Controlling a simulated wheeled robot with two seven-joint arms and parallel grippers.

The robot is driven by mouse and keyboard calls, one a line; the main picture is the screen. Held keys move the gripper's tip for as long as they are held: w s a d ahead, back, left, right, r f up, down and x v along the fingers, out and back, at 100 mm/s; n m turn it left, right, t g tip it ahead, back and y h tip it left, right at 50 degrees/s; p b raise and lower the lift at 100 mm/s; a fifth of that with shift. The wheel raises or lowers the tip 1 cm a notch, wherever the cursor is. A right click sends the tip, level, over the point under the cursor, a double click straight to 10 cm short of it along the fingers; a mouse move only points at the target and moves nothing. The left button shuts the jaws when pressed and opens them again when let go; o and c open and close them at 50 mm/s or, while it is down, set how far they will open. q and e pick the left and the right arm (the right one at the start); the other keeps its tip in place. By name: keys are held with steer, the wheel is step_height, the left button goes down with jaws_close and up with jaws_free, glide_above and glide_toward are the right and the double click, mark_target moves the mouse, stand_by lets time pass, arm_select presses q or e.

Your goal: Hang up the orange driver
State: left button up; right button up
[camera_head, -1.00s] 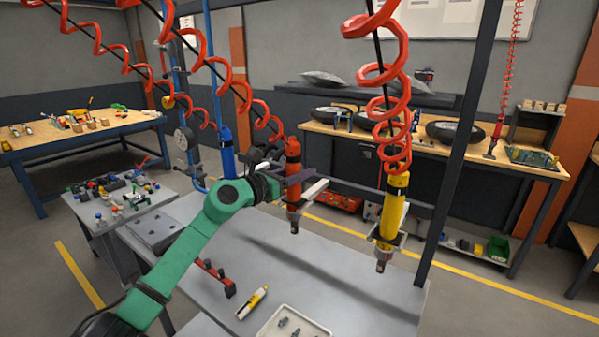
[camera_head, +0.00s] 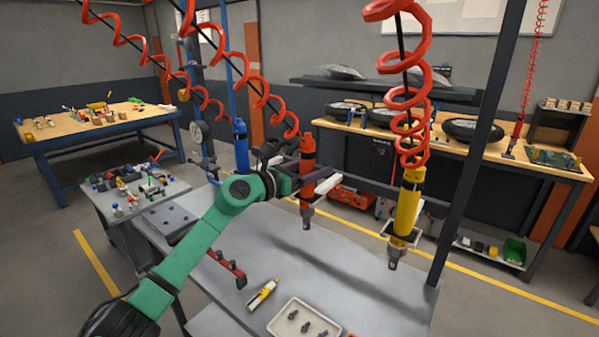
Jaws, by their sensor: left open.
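The orange driver (camera_head: 307,190) hangs upright, nose down, on a red coiled hose above the grey table. My right gripper is not in view.
A yellow driver (camera_head: 407,205) hangs in a pale holder to the right, and a blue driver (camera_head: 241,147) hangs to the left. A dark post (camera_head: 478,150) stands at the right.

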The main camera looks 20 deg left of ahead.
arm_select(q)
steer(key=b+v, duration=0.6)
steer(key=v, duration=0.8)
steer(key=shift+s+r, duration=0.1)
steer(key=shift+s, duration=0.05)
